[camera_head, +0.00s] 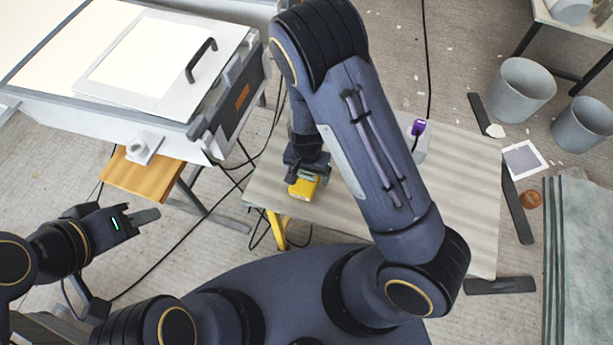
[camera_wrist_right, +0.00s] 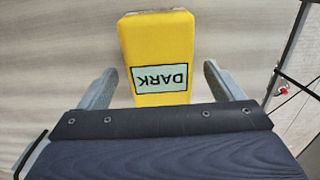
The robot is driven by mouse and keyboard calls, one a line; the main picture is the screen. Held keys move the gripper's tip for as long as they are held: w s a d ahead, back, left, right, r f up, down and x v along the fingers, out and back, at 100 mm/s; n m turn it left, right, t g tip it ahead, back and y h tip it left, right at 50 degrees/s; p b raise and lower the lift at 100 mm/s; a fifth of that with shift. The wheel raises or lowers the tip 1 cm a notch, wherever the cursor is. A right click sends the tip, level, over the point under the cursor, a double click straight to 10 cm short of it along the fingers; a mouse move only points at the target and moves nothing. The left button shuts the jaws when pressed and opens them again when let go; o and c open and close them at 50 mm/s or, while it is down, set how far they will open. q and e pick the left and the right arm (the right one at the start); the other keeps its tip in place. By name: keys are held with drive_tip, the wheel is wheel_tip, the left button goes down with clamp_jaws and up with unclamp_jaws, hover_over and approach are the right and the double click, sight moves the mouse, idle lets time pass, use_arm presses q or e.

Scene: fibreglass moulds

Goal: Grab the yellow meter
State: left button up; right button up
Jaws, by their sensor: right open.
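The yellow meter (camera_head: 303,186) lies on the grey wooden table near its left edge. In the right wrist view the yellow meter (camera_wrist_right: 158,50) shows a pale label reading "DARK", upside down. My right gripper (camera_head: 307,165) is over the meter in the head view and partly covers it. In the wrist view my right gripper (camera_wrist_right: 160,85) is open, with one finger on each side of the meter's near end and gaps between. My left gripper (camera_head: 140,212) is empty over the floor at the left; whether its fingers are apart is unclear.
The grey table (camera_head: 465,190) is mostly clear. A purple-topped device (camera_head: 418,128) stands at its far edge, behind my right arm. A large white machine (camera_head: 150,65) is at the upper left. Grey buckets (camera_head: 520,88) stand on the floor at right. Cables cross the floor.

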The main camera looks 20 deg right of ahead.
drive_tip(key=shift+f, duration=0.8)
drive_tip(key=c, duration=1.1)
drive_tip(key=shift+c, duration=0.3)
drive_tip(key=shift+r, duration=0.15)
